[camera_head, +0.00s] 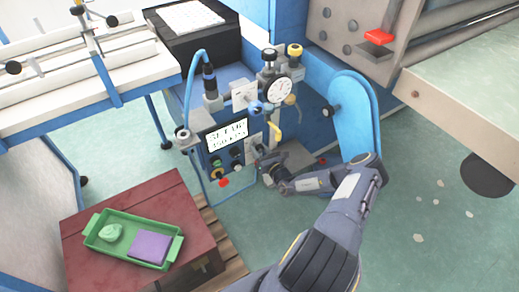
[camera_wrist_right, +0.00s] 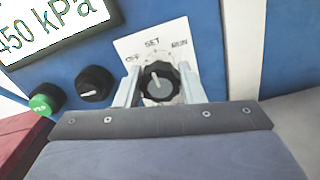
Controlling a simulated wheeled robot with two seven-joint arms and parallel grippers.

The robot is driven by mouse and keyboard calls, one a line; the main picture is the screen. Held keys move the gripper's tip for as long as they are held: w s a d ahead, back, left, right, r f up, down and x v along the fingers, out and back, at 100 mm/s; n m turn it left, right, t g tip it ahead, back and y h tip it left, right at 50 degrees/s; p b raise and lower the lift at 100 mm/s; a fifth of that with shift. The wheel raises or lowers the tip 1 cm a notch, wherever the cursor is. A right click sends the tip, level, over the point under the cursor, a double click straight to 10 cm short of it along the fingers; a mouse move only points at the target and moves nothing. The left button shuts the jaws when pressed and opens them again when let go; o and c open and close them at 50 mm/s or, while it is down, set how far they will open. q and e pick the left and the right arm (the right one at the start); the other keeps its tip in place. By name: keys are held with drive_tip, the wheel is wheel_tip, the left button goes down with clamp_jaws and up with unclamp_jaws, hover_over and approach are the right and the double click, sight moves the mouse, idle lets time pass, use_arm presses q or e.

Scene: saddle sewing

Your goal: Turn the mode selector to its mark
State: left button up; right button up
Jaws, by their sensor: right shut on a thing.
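The mode selector (camera_wrist_right: 158,83) is a black ribbed knob with a grey face on a white plate (camera_wrist_right: 152,42) lettered OFF, SET and RUN. SET stands above the knob, OFF to its left and RUN to its right. A small pale line shows near the top of its face; its exact angle is hard to read. My right gripper (camera_head: 264,164) is at the lower part of the blue control panel, its two fingers closed on either side of the knob. In the head view the gripper hides the selector. My left gripper is not in view.
A pressure display (camera_head: 227,134), a black knob (camera_wrist_right: 95,83) and a green button (camera_wrist_right: 42,104) sit left of the selector. A dial gauge (camera_head: 278,90) stands above. A green tray (camera_head: 104,250) lies on a red table (camera_head: 85,268). A blue curved guard (camera_head: 355,110) stands to the right.

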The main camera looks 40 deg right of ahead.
drive_tip(key=m, duration=0.6)
drive_tip(key=shift+f+m, duration=0.1)
drive_tip(key=shift+m, duration=0.2)
drive_tip(key=m+b, duration=0.1)
drive_tip(key=m, duration=0.4)
drive_tip(key=shift+m, duration=0.4)
drive_tip(key=o, duration=1)
drive_tip(key=shift+s, duration=0.1)
drive_tip(key=s, duration=0.5)
drive_tip(key=s+p, duration=0.1)
drive_tip(key=s, duration=0.1)
drive_tip(key=shift+s+a, duration=0.3)
drive_tip(key=shift+a, duration=0.1)
